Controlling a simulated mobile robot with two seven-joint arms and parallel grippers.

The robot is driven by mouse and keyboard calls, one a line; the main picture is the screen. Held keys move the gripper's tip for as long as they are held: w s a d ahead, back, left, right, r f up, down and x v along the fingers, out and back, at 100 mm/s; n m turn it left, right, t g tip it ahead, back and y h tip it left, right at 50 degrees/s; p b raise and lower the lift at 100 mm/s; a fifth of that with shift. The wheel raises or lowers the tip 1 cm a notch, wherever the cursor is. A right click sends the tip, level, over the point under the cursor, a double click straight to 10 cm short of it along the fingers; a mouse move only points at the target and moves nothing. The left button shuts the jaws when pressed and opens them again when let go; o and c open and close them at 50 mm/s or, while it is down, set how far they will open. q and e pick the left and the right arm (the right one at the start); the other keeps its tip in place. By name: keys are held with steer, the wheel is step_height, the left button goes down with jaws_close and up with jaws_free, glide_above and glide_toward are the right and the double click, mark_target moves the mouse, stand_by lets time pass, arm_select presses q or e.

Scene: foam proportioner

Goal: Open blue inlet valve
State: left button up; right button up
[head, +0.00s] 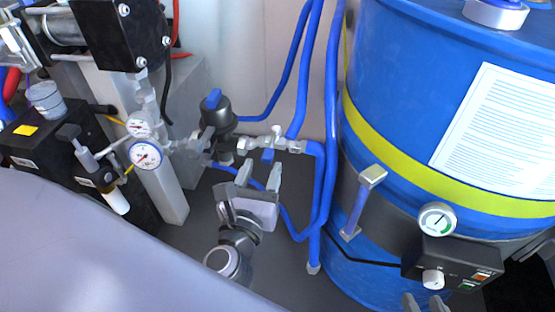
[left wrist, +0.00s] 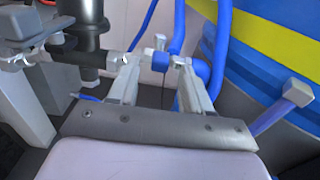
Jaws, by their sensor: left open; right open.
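The blue inlet valve is a small blue handle (head: 268,155) on a silver pipe fitting (head: 262,143), between the black filter bowl and the blue hoses. In the left wrist view the blue handle (left wrist: 160,41) shows just beyond and between my fingertips. My left gripper (head: 260,175) is open and empty, just below the handle in the head view, with its fingers pointing toward the pipe. Whether it touches the handle cannot be told. My right gripper (head: 424,302) is open at the bottom edge, in front of the drum, far from the valve.
A large blue drum (head: 400,85) with a yellow band fills the right side, with a bracket handle (head: 362,203) and a control box (head: 455,262). Blue hoses (head: 331,100) run beside the valve. A black filter (head: 218,118) and pressure gauges (head: 146,155) stand to its left.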

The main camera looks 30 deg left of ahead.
mark_target(270, 148)
arm_select(q)
steer(key=shift+w+r+m, duration=0.1)
steer(key=shift+w+m, duration=0.15)
steer(key=shift+m, duration=0.05)
steer(key=shift+b+x, duration=0.5)
steer(key=shift+x, duration=2.85)
jaws_close()
